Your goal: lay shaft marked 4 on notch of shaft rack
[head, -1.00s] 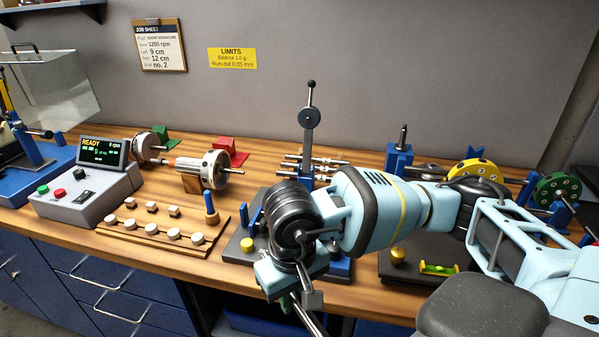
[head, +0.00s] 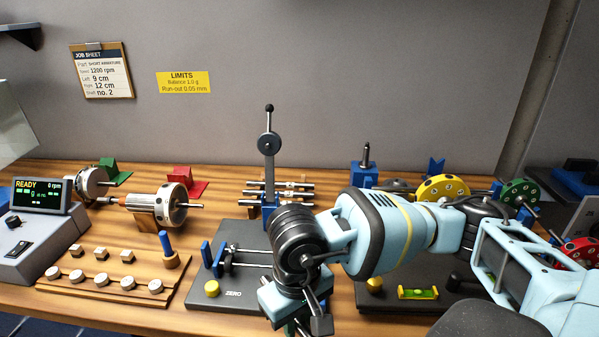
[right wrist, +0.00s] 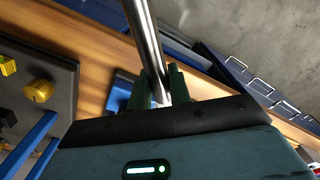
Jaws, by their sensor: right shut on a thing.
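My right gripper (right wrist: 157,92) is shut on a steel shaft (right wrist: 147,38), which runs up and away from the fingers in the right wrist view. No number shows on this shaft. In the head view my right gripper (head: 293,326) points down at the bottom edge, in front of the bench's black plate, and the held shaft is mostly hidden. The shaft rack (head: 268,210) appears to be the blue stand at the back middle, with several steel shafts (head: 295,184) lying across it. Its notches are too small to make out. My left gripper is not in view.
A black plate marked ZERO (head: 238,281) with blue posts lies in front of the rack. Rotors (head: 163,204) lie to the left, behind a wooden weight board (head: 110,285). A yellow disc (head: 443,186) is at the right.

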